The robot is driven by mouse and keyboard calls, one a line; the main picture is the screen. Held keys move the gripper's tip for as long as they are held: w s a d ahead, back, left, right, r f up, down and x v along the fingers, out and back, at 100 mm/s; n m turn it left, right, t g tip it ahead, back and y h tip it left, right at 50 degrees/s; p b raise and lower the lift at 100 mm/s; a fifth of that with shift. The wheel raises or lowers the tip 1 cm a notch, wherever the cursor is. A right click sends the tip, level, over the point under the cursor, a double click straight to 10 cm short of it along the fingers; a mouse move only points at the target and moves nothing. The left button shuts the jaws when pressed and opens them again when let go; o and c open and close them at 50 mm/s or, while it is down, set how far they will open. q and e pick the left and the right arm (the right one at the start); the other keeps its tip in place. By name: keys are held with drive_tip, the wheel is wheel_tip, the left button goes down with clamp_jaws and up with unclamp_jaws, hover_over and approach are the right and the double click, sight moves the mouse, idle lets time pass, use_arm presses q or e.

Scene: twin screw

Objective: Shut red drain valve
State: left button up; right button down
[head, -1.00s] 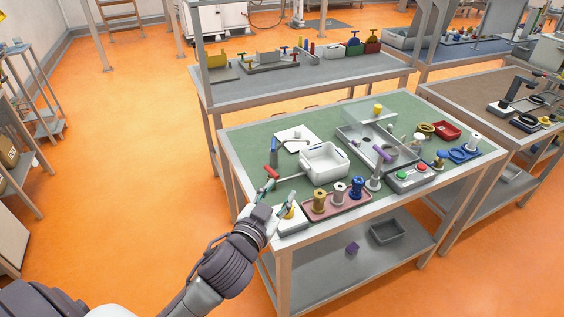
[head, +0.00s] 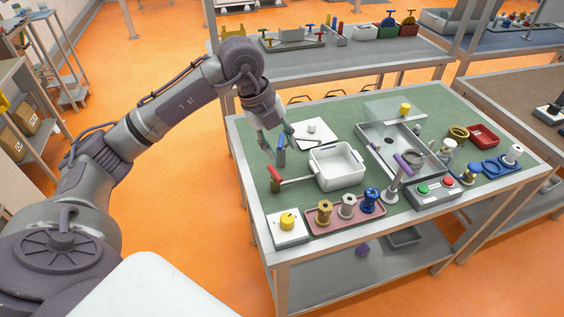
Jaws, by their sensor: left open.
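The red drain valve lever (head: 275,180) stands upright at the left of the green-topped table, on a pipe running to the white basin (head: 337,167). A blue lever (head: 281,156) stands just behind it. My left gripper (head: 279,146) points down from above, open, with its fingers close around or in front of the blue lever's top; I cannot tell whether they touch it. The gripper is behind the red lever and apart from it. My right gripper is not in view.
A white plate with a yellow knob (head: 287,222) and a pink tray of spools (head: 345,212) line the front edge. A white plate (head: 308,130) lies behind the basin. A metal tray (head: 372,133) and a button box (head: 435,192) are to the right.

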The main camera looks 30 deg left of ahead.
use_arm(q)
drive_tip(key=n+y, duration=0.1)
drive_tip(key=y, duration=0.1)
hover_over(276, 174)
drive_tip(key=s+a, duration=0.1)
drive_tip(key=s, duration=0.1)
drive_tip(key=p+x, duration=0.1)
drive_tip(key=x, duration=0.2)
drive_tip(key=p+x, duration=0.1)
drive_tip(key=x, duration=0.3)
drive_tip(key=p+x, duration=0.1)
drive_tip(key=x, duration=0.3)
drive_tip(key=shift+s+f, duration=0.2)
drive_tip(key=shift+s, duration=0.15)
drive_tip(key=shift+w+f, duration=0.15)
drive_tip(key=shift+f, duration=0.5)
clamp_jaws()
